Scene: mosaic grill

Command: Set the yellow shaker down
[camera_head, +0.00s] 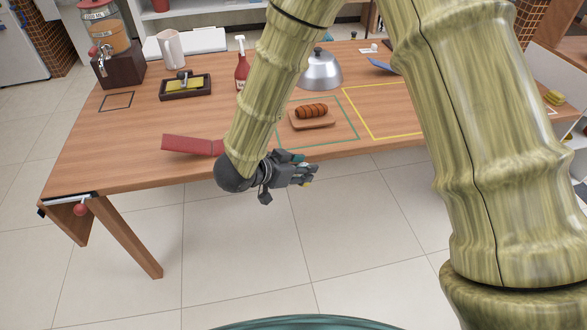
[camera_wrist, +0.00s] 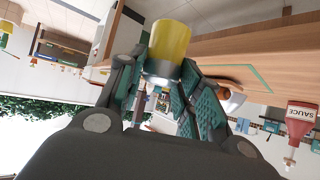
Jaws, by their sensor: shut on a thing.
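The yellow shaker (camera_wrist: 168,45) shows in the wrist view between my fingers, a yellow cylinder with a pale metallic end. My gripper (camera_wrist: 165,82) is shut on it. In the head view my gripper (camera_head: 308,174) is in front of the table's near edge, over the floor, with only a small bit of yellow showing at the fingertips. The wooden table (camera_head: 130,165) lies behind it. On the table a green outlined square and a yellow outlined rectangle are marked, the green one nearer my gripper.
A sausage-like roll on a wooden board (camera_head: 325,126) sits in the green square. A red block-like thing (camera_head: 190,145) lies left of my wrist. A metal dome (camera_head: 320,72), a red sauce bottle (camera_head: 241,70) and a dark tray (camera_head: 174,91) stand farther back. The yellow rectangle (camera_head: 376,110) looks empty where visible.

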